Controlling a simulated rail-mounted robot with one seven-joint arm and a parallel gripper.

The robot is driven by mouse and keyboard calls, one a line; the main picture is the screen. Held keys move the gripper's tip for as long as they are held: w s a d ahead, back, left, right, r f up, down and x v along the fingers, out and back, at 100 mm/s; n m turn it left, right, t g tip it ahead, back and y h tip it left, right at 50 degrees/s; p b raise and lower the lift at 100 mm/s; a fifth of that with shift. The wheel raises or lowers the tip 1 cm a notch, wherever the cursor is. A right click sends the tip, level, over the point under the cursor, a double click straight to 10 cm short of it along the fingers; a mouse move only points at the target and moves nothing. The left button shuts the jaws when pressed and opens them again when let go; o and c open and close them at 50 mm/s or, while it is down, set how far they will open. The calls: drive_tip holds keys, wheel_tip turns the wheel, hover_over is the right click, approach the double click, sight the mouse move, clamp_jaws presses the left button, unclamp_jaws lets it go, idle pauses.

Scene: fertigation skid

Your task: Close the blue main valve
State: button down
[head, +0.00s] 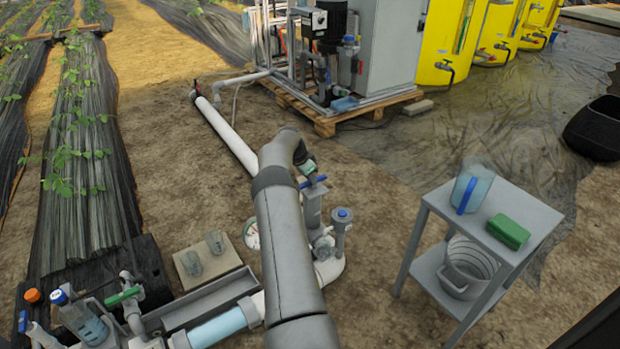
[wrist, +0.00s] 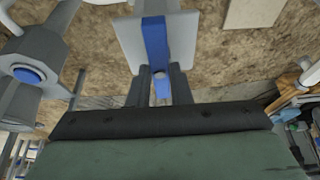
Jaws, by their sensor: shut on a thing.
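The blue main valve shows in the head view as a blue lever (head: 314,182) on top of a grey upright body (head: 312,206), near the picture's middle. My gripper (head: 307,172) reaches down to it from above and behind my arm. In the wrist view the blue lever (wrist: 155,42) runs from the pale grey valve body toward me, and its near end is between the fingers. My gripper (wrist: 161,84) is shut on this lever. My arm hides part of the pipework below the valve.
A blue-capped grey fitting (head: 342,222) stands close to the right of the valve. A small grey table (head: 510,195) holds a jug (head: 473,187) and a green block (head: 508,231). A white pipe (head: 228,138) runs back to the pump skid. Bare soil lies between table and pallet.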

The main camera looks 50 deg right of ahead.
drive_tip(key=shift+f, duration=0.1)
drive_tip(key=c, duration=1.3)
unclamp_jaws()
drive_tip(key=p+v, duration=0.6)
drive_tip(key=v, duration=1.1)
drive_tip(key=shift+r, duration=0.3)
